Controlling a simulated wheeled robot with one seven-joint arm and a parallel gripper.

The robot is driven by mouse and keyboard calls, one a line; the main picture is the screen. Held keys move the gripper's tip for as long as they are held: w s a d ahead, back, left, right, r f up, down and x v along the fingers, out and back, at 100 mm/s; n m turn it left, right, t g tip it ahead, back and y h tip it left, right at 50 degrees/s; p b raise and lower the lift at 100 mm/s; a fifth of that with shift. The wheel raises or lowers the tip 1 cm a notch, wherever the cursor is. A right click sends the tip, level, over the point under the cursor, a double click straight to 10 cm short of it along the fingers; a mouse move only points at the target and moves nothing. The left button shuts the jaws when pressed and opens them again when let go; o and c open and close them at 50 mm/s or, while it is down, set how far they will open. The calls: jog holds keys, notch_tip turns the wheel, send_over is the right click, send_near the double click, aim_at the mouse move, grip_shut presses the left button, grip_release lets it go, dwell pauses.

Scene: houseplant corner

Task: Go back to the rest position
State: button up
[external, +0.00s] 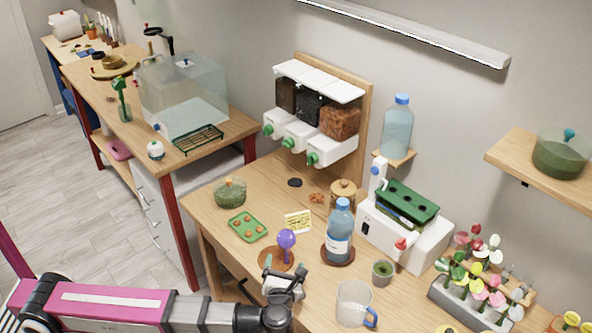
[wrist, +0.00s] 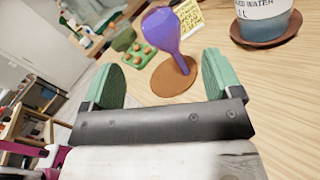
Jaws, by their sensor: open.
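My gripper (external: 284,270) is at the front edge of the wooden workbench (external: 265,186), with my arm reaching in from the lower left. In the wrist view my gripper (wrist: 160,80) has its two green-padded fingers wide apart, with nothing between them. A purple object with a rounded top and narrow stem (external: 287,239) stands just beyond the fingers on a round brown mat (external: 268,256). In the wrist view the purple object (wrist: 163,32) leans and its stem end meets the mat (wrist: 168,84). The gripper does not appear to touch it.
A water bottle (external: 339,232) on a brown coaster stands right of the gripper, near a clear jug (external: 353,304) and a small pot (external: 382,272). A green tray (external: 247,227) and a yellow card (external: 298,221) lie behind. The floor (external: 80,185) at left is open.

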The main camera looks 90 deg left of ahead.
jog(key=shift+d, duration=0.65)
jog(key=w+d+f+n+t+h, duration=0.1)
jog(key=d+f+t+h, duration=0.2)
jog(key=d+f+h, duration=0.75)
jog(key=s+d+f+n+g+h, duration=0.1)
jog(key=s+f+n+h, duration=0.2)
jog(key=s+f+n, duration=0.3)
jog(key=s+d+f+n+g+h, duration=0.2)
jog(key=s+f+n+h, duration=0.2)
jog(key=f+n, duration=1)
notch_tip(320, 180, down, 10)
jog(key=s, duration=0.2)
jog(key=shift+s+d, duration=0.3)
jog(key=shift+s, duration=0.1)
